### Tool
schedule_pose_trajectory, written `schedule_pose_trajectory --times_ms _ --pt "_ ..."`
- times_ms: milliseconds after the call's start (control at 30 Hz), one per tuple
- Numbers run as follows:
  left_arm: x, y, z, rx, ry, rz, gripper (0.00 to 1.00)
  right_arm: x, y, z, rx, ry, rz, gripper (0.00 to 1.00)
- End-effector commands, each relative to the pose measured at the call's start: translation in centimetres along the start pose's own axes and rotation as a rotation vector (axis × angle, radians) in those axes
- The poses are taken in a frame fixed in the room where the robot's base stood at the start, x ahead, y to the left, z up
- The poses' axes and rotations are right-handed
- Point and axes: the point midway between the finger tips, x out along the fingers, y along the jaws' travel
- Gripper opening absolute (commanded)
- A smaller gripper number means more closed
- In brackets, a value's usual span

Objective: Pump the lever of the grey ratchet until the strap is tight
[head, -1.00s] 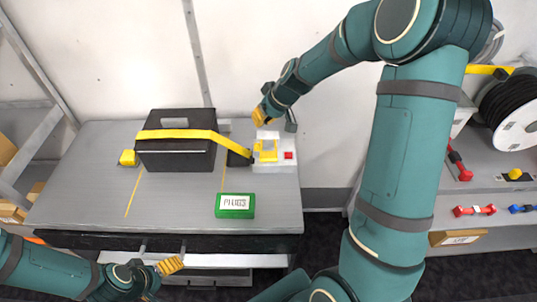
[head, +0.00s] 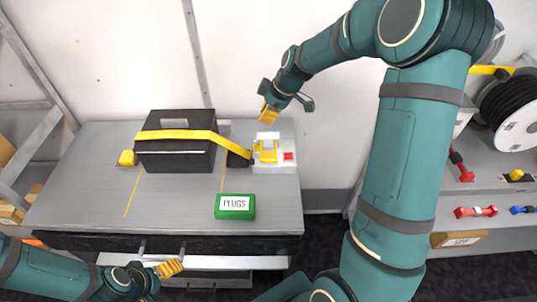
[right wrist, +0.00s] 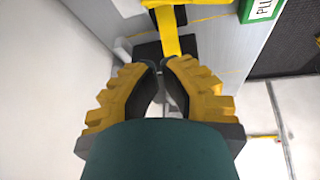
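The ratchet (head: 285,166) is a pale grey block with a yellow frame, a whitish lever (head: 268,135) at its back and a red patch. It sits at the right end of the grey table. A yellow strap (head: 180,134) runs from it over a black case (head: 175,157) toward a yellow block on the left; it also shows in the right wrist view (right wrist: 168,35).
A green box labelled PLUGS (head: 235,207) lies on the table (head: 90,200) in front of the ratchet. The wall is close behind the table. A shelf unit with a black reel (head: 510,110) stands at the right. The table's front left is clear.

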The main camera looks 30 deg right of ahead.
Motion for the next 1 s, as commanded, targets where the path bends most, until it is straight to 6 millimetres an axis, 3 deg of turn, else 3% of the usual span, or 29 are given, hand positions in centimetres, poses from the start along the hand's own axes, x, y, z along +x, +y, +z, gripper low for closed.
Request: schedule_pose_trajectory --times_ms 600,1000 --pt "4.5 -1.5 0.8 0.001 -0.006 -0.007 0.86 6.0 -3.1 3.2 0.001 0.0 0.0 0.0" --pt "5.5 -1.9 1.2 0.004 -0.013 -0.008 0.86 6.8 -3.7 3.7 0.001 0.0 0.0 0.0"
